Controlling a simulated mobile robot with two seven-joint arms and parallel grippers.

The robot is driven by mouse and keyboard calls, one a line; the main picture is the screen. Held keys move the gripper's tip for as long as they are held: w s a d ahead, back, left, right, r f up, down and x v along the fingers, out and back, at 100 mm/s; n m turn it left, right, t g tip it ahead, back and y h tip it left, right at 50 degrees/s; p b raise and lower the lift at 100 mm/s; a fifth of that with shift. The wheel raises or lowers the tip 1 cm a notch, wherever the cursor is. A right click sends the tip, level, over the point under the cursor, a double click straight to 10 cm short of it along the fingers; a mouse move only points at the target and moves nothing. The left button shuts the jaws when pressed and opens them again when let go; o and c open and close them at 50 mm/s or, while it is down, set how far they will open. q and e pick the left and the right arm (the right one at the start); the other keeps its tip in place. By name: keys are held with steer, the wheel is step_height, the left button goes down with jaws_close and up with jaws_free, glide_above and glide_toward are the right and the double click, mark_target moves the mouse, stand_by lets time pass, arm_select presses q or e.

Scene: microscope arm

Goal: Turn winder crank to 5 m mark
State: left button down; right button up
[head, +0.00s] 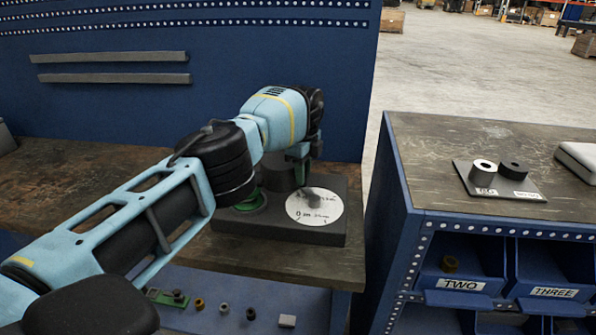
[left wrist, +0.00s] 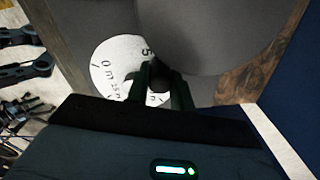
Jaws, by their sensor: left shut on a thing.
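The winder has a dark grey base (head: 280,228) on the wooden bench, with a green part and a dark drum partly behind my arm. Its white dial (head: 314,208) lies flat on the base; it also shows in the left wrist view (left wrist: 104,68), with "0 m", "2.5" and "5" readable. My left gripper (left wrist: 160,88) is over the dial, shut on the dark crank knob (left wrist: 158,72), close to the "5". The fingers cover part of the dial and most of the crank. In the head view, my left gripper (head: 301,160) is partly hidden by its own wrist. My right gripper does not show.
A blue pegboard panel (head: 210,110) stands behind the bench. Small parts lie on a lower shelf (head: 262,290). At right, a second bench (head: 425,150) carries a dark pad with a silver and a black cylinder, above labelled blue bins. A gap separates the benches.

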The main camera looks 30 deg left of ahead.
arm_select(q)
steer(key=shift+s+a+n, duration=0.1)
steer(key=shift+s+n, duration=0.05)
steer(key=shift+n, duration=0.25)
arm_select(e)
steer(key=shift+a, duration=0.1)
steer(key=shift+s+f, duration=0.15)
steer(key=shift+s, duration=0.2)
arm_select(q)
steer(key=c, duration=1.2)
jaws_free()
steer(key=shift+r, duration=0.1)
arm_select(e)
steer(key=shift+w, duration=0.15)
arm_select(q)
steer(key=shift+r, duration=0.4)
step_height(320, 180, up, 6)
steer(key=shift+f, duration=0.15)
steer(key=shift+r, duration=0.6)
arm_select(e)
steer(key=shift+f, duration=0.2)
